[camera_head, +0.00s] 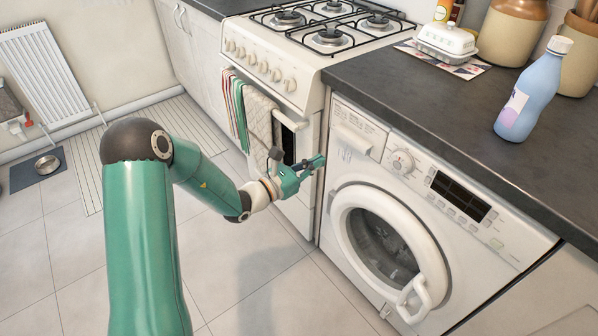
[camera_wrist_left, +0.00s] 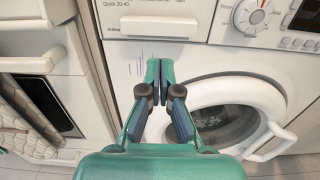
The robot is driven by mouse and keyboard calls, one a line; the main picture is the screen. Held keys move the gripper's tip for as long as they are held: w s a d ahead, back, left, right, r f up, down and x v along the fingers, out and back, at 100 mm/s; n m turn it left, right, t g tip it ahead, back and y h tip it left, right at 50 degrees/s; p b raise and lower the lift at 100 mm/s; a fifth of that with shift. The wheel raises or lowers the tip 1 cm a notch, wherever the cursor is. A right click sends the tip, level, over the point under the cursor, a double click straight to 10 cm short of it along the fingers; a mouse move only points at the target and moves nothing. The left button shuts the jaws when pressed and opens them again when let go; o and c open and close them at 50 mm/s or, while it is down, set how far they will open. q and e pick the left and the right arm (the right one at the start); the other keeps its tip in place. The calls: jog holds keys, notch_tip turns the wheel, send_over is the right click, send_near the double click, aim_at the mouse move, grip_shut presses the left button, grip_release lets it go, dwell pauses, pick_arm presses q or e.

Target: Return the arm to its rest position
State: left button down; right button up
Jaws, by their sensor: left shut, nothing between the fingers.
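My left arm comes in from the left in the head view, bent at the elbow. My left gripper (camera_head: 318,162) is in front of the washing machine's left edge, beside the stove. In the left wrist view the gripper (camera_wrist_left: 165,75) is shut and empty, pointing at the washer front below the detergent drawer. The washing machine (camera_head: 362,172) stands under the counter with its round door (camera_head: 428,243) to the right of the gripper. The door looks closed or nearly so; I cannot tell which. My right gripper is not in view.
A stove (camera_head: 262,72) with hanging towels (camera_head: 262,125) is left of the washer. A blue bottle (camera_head: 530,90), a butter dish (camera_head: 445,40) and jars stand on the dark counter (camera_head: 400,90). A metal bowl (camera_head: 47,164) lies on a mat at far left. Tiled floor is clear.

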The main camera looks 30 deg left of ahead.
pick_arm(q)
jog(key=s+d+f+m+g+h, duration=0.2)
jog(key=s+d+f+m+g, duration=0.6)
jog(key=s, duration=0.4)
jog(key=s+d+f+m+g+h, duration=0.2)
jog(key=s+d+f+m+g, duration=0.4)
jog(key=s+d+f+g, duration=0.45)
jog(key=s+a+f+m+t+y, duration=0.1)
jog(key=s+a+f+m+y, duration=0.3)
jog(key=s+f+m+y, duration=0.7)
jog(key=w+d+r+m+h+p, duration=0.1)
jog(key=w+r+m+h+p, duration=0.1)
jog(key=r+p, duration=0.6)
jog(key=w+r+m+t+h+p, duration=0.1)
jog(key=w+r+m+h+p, duration=0.1)
jog(key=r+p, duration=0.6)
notch_tip(320, 180, up, 3)
jog(key=shift+w+d+f+m+h+p, duration=0.1)
jog(key=shift+w+d+m+h+p, duration=0.2)
jog(key=shift+w+d+m+p, duration=0.15)
jog(key=shift+a, duration=0.1)
